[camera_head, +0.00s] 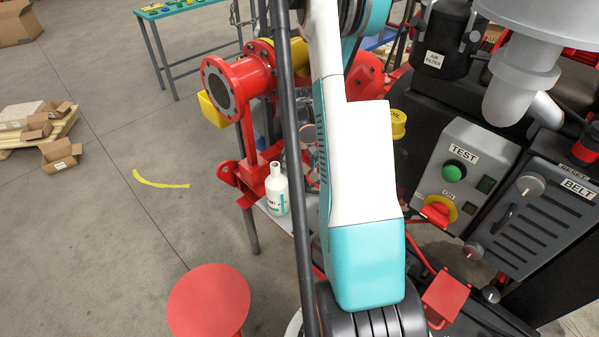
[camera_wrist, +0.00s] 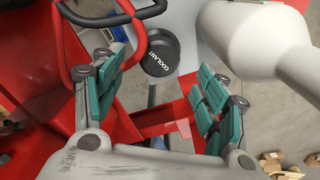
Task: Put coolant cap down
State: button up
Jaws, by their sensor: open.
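The coolant cap (camera_wrist: 159,56) is black and round, with the word COOLANT facing up in the wrist view. It appears to lie at the edge of a light grey shelf (camera_wrist: 190,58); whether it fully rests there I cannot tell. My gripper (camera_wrist: 158,72) is open, with its teal finger pads apart on either side of the cap in the picture. No pad visibly touches the cap. In the head view my arm hides the gripper, and I cannot make out the cap.
A white bottle (camera_head: 277,190) stands on the shelf left of my arm; it fills the upper right of the wrist view (camera_wrist: 255,42). A red stool (camera_head: 208,302) and control box (camera_head: 462,178) flank my arm.

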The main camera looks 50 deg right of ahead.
aim_at(300, 179)
jog(key=shift+r+p, duration=0.5)
jog(key=shift+r, duration=1.6)
